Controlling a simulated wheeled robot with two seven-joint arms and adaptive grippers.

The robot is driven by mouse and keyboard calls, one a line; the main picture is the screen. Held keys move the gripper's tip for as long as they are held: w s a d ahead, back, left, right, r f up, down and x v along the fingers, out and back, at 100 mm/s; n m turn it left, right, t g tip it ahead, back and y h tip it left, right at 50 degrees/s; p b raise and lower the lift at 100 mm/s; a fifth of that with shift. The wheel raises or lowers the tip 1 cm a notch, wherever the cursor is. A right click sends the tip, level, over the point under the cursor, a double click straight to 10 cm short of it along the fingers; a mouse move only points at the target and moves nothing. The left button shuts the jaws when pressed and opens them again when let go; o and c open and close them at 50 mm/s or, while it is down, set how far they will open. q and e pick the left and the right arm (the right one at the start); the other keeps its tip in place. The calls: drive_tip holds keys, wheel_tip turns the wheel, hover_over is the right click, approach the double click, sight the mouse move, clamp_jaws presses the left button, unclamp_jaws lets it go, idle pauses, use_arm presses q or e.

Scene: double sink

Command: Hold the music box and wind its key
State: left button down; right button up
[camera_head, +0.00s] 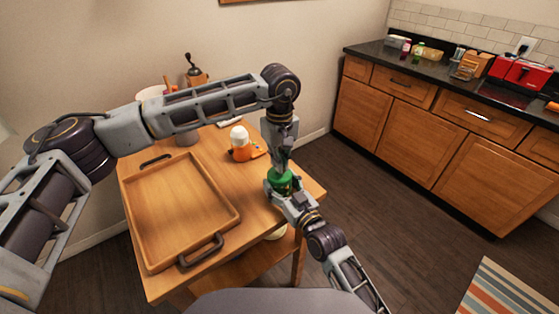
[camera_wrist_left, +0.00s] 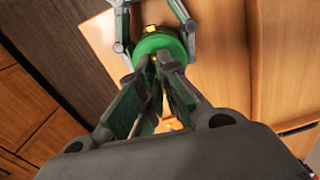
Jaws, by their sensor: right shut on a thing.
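The green, round-topped music box (camera_head: 281,183) is at the right front corner of the wooden table, and it also shows in the left wrist view (camera_wrist_left: 160,45). My right gripper (camera_head: 284,192) reaches in from the front right and is shut on the music box. My left gripper (camera_head: 281,166) points down just above the music box's top. In the left wrist view its fingertips (camera_wrist_left: 158,62) are close together over the green top. Whether they touch or grip anything is hidden. A small yellow part (camera_wrist_left: 151,28) shows on the green top; I cannot make out the key.
A wooden tray (camera_head: 150,215) with dark handles fills the table's left side. A counter (camera_head: 440,80) with a red toaster (camera_head: 520,72) runs along the right. The floor between is clear.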

use_arm(q)
drive_tip(key=c, duration=1.6)
unclamp_jaws()
drive_tip(key=shift+c, duration=0.2)
drive_tip(key=shift+r, duration=0.15)
wheel_tip(320, 180, up, 12)
use_arm(e)
drive_tip(key=o, duration=1.2)
drive_tip(key=shift+c, duration=0.2)
